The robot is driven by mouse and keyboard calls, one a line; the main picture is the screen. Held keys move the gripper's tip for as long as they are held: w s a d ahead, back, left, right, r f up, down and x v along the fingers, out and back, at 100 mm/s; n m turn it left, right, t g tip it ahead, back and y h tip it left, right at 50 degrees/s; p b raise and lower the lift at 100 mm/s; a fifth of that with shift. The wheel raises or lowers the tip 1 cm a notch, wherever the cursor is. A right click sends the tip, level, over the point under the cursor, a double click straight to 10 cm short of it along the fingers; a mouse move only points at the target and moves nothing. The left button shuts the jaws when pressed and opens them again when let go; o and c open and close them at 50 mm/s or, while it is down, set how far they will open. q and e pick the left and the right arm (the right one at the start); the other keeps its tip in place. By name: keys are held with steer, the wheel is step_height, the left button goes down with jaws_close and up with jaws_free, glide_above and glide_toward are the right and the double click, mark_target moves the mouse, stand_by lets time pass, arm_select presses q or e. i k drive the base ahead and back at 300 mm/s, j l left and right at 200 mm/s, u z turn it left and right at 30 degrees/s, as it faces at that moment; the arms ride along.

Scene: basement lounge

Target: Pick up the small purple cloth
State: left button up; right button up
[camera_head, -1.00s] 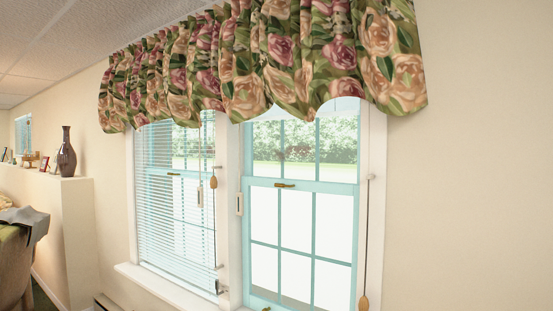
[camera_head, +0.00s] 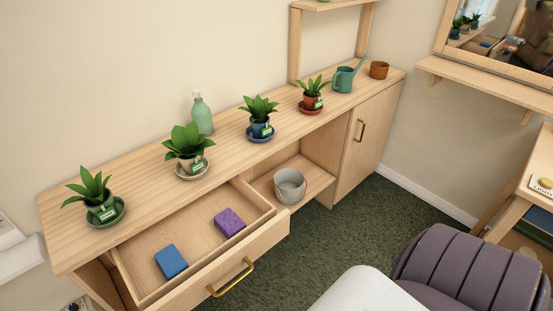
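A small purple block-like item (camera_head: 229,222), perhaps the folded purple cloth, lies in an open drawer (camera_head: 150,247) of a long wooden cabinet. It looks speckled and rests on the right side of the drawer floor. A similar blue item (camera_head: 171,261) lies to its left, apart from it. Neither of my grippers shows in the head view.
Several potted plants, one of them blue-potted (camera_head: 260,128), a green spray bottle (camera_head: 201,114) and a teal watering can (camera_head: 346,78) stand on the cabinet top (camera_head: 150,170). A grey bucket (camera_head: 290,186) sits on the shelf. A purple-grey chair (camera_head: 465,270) stands at lower right. Green carpet (camera_head: 345,235) is open.

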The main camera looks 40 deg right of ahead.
mark_target(228, 222)
steer(key=z, duration=0.9)
